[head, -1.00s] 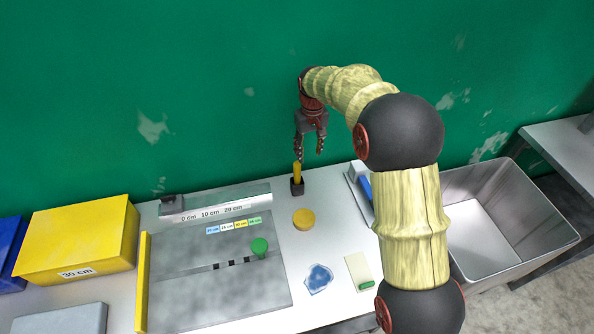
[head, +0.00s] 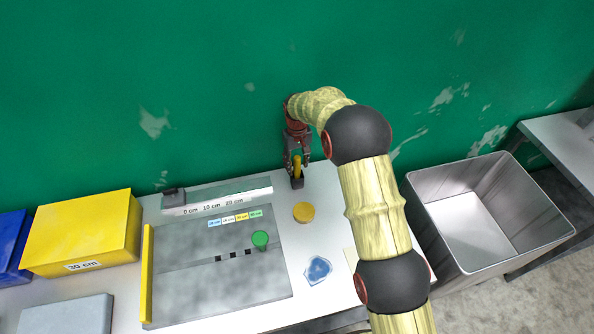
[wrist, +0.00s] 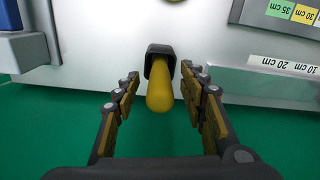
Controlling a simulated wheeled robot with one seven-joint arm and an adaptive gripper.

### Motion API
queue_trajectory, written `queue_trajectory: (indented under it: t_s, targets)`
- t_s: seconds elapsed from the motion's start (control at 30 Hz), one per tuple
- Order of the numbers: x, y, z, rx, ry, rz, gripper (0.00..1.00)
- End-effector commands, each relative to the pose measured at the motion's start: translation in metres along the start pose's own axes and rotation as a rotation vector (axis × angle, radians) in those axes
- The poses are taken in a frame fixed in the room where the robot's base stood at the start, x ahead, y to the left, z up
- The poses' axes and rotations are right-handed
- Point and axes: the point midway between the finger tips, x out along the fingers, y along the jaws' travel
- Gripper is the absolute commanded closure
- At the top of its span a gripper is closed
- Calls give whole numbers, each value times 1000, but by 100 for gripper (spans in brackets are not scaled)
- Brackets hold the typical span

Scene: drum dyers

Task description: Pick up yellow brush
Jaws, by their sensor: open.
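The yellow brush (head: 297,166) stands upright in a small dark holder (head: 297,183) at the back edge of the table. In the wrist view the yellow brush (wrist: 160,92) points toward the camera out of the dark holder (wrist: 160,54). My gripper (head: 297,168) is open, with one finger on each side of the brush. In the wrist view my gripper (wrist: 167,85) shows gaps between both fingers and the brush. The brush's lower end is hidden in the holder.
A yellow disc (head: 304,212) and a blue patch (head: 318,269) lie on the table in front of the holder. A grey measuring board (head: 210,285) with a green knob (head: 260,240) is to the left. A metal bin (head: 490,215) stands at right. The green wall is close behind.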

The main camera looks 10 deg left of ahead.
Motion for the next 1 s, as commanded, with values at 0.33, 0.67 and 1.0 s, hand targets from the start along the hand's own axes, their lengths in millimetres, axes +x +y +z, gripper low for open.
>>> queue_trajectory:
  t_s: [0.33, 0.67, 1.0]
  targets:
    - [8, 0, 0, 0, 0, 0, 61]
    - [8, 0, 0, 0, 0, 0, 79]
    - [8, 0, 0, 0, 0, 0, 99]
